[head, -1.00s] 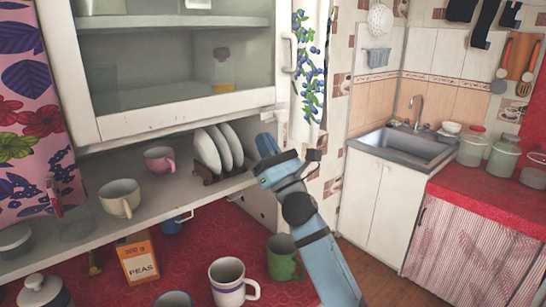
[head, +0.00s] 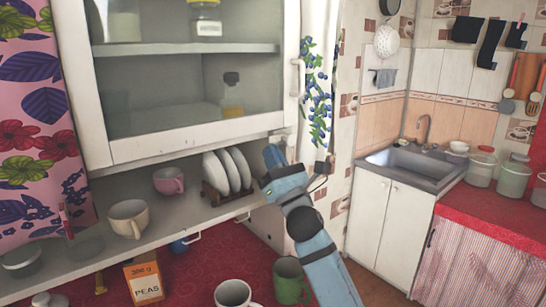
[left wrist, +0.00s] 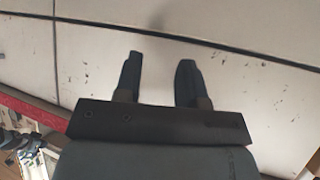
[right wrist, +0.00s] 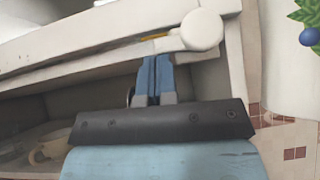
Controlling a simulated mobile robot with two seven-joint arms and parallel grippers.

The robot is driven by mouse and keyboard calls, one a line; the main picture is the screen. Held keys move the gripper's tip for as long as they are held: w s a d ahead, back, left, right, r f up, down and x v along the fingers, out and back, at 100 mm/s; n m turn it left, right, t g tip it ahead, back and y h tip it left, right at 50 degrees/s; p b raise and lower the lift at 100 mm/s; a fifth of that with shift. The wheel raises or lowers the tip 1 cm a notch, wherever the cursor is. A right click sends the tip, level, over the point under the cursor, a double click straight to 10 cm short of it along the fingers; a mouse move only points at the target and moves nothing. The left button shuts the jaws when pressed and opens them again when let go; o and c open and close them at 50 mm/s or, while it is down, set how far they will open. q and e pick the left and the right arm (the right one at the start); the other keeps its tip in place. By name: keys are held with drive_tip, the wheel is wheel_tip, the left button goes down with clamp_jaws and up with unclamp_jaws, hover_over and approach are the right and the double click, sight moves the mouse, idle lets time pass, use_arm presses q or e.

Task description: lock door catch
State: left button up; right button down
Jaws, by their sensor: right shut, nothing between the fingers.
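The glass-fronted cabinet door (head: 200,146) appears closed above the open shelf. Its white catch (head: 279,137) is at the door's lower right corner; the right wrist view shows it as a round white knob (right wrist: 201,31) on the frame. My right gripper (head: 271,152) is shut and empty, pointing up just below the catch. In the right wrist view its fingertips (right wrist: 157,60) are just left of and below the knob; I cannot tell whether they touch. My left gripper (left wrist: 160,62) is open and empty in front of a pale panel, outside the head view.
A plate rack (head: 215,196) with white plates stands on the shelf left of my right gripper. A pink cup (head: 168,181) and a cream cup (head: 128,218) stand further left. A green mug (head: 290,282) is on the red counter below.

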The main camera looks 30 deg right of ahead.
sight(265, 131)
drive_tip(key=shift+a+r+m+h, duration=0.1)
drive_tip(key=shift+r+m+h, duration=0.05)
drive_tip(key=shift+m+h, duration=0.8)
drive_tip(key=m+h, duration=0.2)
drive_tip(key=r+m+g+h, duration=0.1)
drive_tip(key=m+h, duration=0.1)
drive_tip(key=r+m+g+h+p, duration=0.1)
drive_tip(key=m+h, duration=0.1)
drive_tip(key=m, duration=0.1)
drive_tip(key=shift+s+a, duration=0.1)
drive_tip(key=shift+a, duration=0.25)
drive_tip(key=shift+r, duration=0.1)
drive_tip(key=shift+a+r, duration=0.1)
drive_tip(key=shift+r, duration=0.05)
